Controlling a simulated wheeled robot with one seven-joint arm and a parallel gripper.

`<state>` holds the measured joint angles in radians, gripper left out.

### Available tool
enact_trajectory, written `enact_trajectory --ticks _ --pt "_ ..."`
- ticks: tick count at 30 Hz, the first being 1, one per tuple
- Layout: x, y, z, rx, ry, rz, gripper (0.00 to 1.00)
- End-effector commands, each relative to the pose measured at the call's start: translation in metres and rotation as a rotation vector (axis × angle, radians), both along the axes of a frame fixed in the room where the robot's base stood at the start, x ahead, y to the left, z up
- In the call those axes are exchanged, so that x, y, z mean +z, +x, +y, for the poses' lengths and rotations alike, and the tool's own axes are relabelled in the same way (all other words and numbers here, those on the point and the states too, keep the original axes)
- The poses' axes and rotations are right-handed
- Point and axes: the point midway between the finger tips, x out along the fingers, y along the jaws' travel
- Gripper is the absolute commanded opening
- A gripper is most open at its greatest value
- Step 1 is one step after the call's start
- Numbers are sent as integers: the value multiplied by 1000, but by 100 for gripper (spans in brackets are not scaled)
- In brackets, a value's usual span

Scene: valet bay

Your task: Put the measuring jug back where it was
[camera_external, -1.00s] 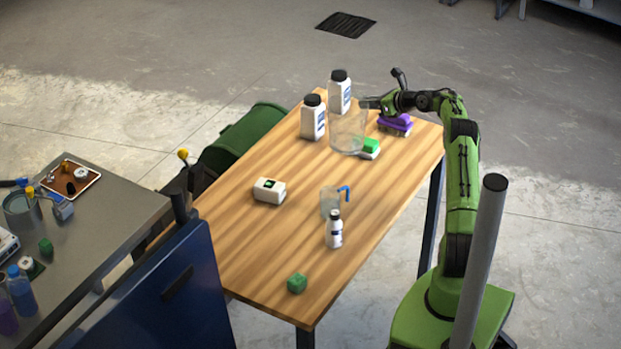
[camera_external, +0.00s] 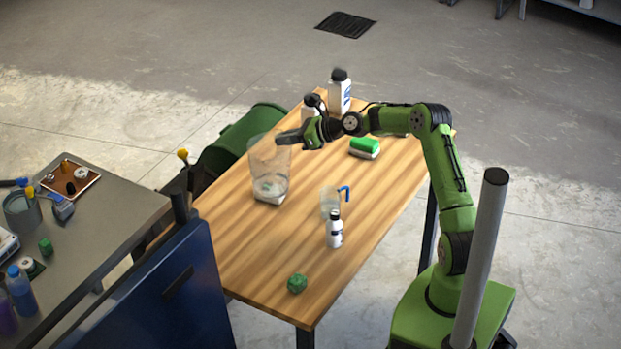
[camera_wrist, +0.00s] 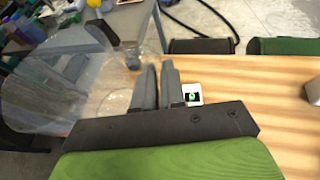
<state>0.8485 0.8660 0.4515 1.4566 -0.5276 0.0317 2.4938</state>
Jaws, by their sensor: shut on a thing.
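The measuring jug, a large clear vessel (camera_external: 268,160), is at the left side of the wooden table. My gripper (camera_external: 291,137) is shut on its upper right side. In the wrist view the jug's clear wall (camera_wrist: 60,75) fills the left, beside my gripper (camera_wrist: 159,85). A white box with a green mark (camera_external: 268,195) shows through and around the jug's bottom; it also shows in the wrist view (camera_wrist: 193,93), just right of the fingers. I cannot tell how high the jug is above the table or box.
A small clear jug with a blue handle (camera_external: 329,203), a small white bottle (camera_external: 334,231) and a green block (camera_external: 297,284) stand towards the table's front. A green-and-white sponge (camera_external: 365,147) and a large white bottle (camera_external: 340,93) are farther back. Another bottle is partly behind my arm.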

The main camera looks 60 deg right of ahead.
Motion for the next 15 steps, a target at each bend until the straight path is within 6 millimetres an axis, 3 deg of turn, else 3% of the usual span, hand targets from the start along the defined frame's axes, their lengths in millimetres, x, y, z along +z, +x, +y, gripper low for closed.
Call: enact_trajectory --ticks 4,15 --pt "0 1 33 44 0 -1 0" --pt "-3 -1 76 105 0 -3 0"
